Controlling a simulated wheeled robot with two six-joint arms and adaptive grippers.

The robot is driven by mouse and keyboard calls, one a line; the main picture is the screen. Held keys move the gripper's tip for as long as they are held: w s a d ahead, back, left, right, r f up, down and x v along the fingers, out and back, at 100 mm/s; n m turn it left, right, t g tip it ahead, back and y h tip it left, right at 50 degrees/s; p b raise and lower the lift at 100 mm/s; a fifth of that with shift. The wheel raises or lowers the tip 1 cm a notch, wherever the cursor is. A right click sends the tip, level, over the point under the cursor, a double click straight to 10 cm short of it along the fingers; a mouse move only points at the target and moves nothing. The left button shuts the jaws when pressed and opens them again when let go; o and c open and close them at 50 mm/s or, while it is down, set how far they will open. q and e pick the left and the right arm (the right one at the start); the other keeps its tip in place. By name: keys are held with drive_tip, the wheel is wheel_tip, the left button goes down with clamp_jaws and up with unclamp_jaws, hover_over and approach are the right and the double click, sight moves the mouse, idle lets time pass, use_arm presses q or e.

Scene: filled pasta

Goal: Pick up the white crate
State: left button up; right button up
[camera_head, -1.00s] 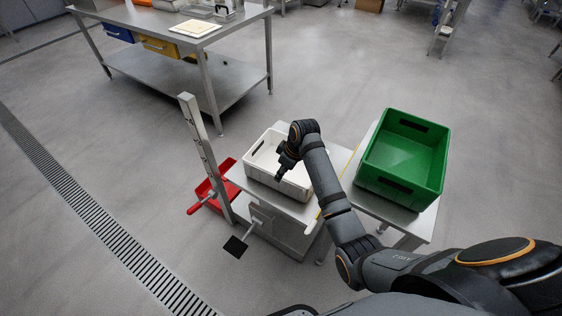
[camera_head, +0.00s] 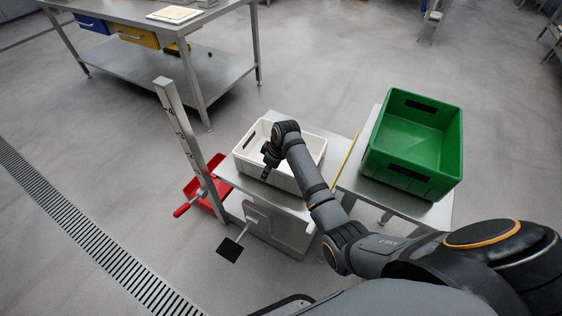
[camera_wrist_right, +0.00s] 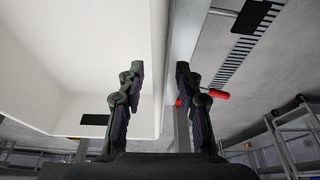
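The white crate (camera_head: 312,147) is upright on a metal stand (camera_head: 222,174) in the head view, and its pale inside shows in the wrist view (camera_wrist_right: 60,60). It looks empty where visible. My right gripper (camera_head: 266,174) is at the crate's near wall, fingers pointing down. In the wrist view the fingers (camera_wrist_right: 160,85) are apart, one over the white inside and one beyond the rim, with the wall's edge between them. I cannot tell whether they touch it. My arm hides part of the crate. My left gripper is not in view.
A green crate (camera_head: 412,135) stands on a metal table (camera_head: 425,212) to the right. Left are a metal post (camera_head: 190,145) and a red tray (camera_head: 208,182). A larger steel table (camera_head: 140,75) is behind. Grey floor is open around them.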

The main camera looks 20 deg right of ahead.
drive_tip(key=b+x, duration=0.2)
drive_tip(key=x, duration=0.3)
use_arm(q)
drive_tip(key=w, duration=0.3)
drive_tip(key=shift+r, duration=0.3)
use_arm(e)
drive_tip(key=shift+d+r, duration=0.1)
clamp_jaws()
